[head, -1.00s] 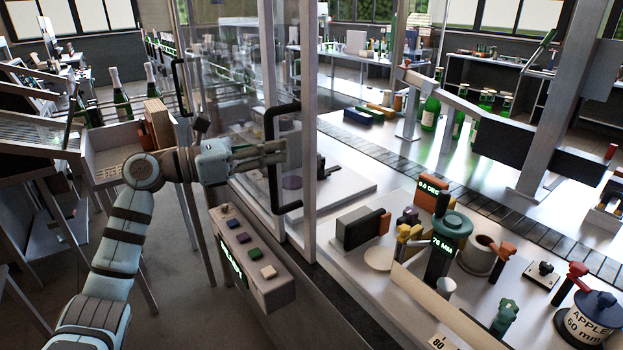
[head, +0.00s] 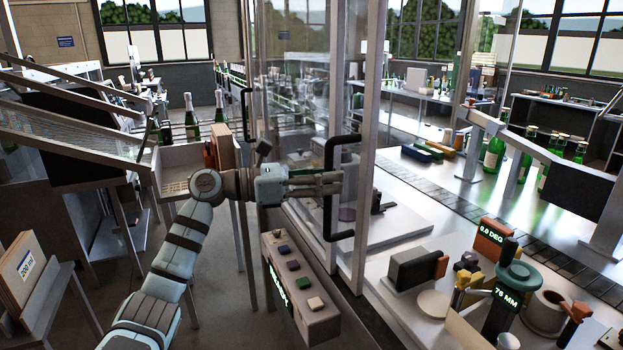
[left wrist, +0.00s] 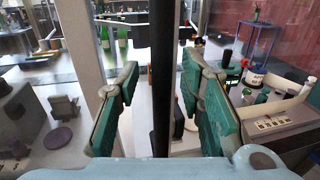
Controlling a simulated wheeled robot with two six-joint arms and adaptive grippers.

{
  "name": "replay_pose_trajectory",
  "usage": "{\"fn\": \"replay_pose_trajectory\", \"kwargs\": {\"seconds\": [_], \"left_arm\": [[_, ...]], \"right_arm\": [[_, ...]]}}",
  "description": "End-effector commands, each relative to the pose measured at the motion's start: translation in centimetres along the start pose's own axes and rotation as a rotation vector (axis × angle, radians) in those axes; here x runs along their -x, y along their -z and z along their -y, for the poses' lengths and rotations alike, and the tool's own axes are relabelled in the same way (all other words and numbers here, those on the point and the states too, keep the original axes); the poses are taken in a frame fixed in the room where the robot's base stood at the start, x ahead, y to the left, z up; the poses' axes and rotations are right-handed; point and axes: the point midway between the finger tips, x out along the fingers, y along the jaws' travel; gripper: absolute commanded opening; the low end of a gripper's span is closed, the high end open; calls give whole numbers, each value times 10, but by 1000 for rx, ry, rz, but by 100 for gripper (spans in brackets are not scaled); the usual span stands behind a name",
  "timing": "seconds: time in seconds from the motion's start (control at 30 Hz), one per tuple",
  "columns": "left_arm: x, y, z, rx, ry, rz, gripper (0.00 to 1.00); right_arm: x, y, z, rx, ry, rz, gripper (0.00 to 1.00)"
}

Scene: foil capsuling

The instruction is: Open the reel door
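A tall clear door panel (head: 350,75) in a pale metal frame stands near the middle of the head view. Its black D-shaped handle (head: 328,215) faces my left arm. My left gripper (head: 340,183) reaches in from the left at the height of the handle's upright bar. In the left wrist view the green-padded fingers (left wrist: 160,85) are spread on either side of the black bar (left wrist: 162,40), with gaps on both sides. The door looks closed. My right gripper is not in view.
A button box (head: 300,290) with several coloured buttons sits below my left gripper. A second black handle (head: 246,115) is farther back on the enclosure. The worktop at right holds a green-topped device (head: 518,280) and other tools. Bottles (head: 192,120) stand behind my arm.

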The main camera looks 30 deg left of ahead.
Motion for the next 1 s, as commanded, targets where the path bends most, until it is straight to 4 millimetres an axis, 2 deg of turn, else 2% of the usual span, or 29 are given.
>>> {"fn": "replay_pose_trajectory", "kwargs": {"seconds": [0.3,0.43,0.57,1.0], "left_arm": [[80,2,-1,0,-4,-9,35],[104,2,-1,1,-2,-7,35],[113,0,-1,0,0,-1,35],[112,0,-1,0,1,0,35]], "right_arm": [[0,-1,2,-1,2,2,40],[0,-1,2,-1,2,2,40],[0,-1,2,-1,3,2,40],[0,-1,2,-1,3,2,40]]}}
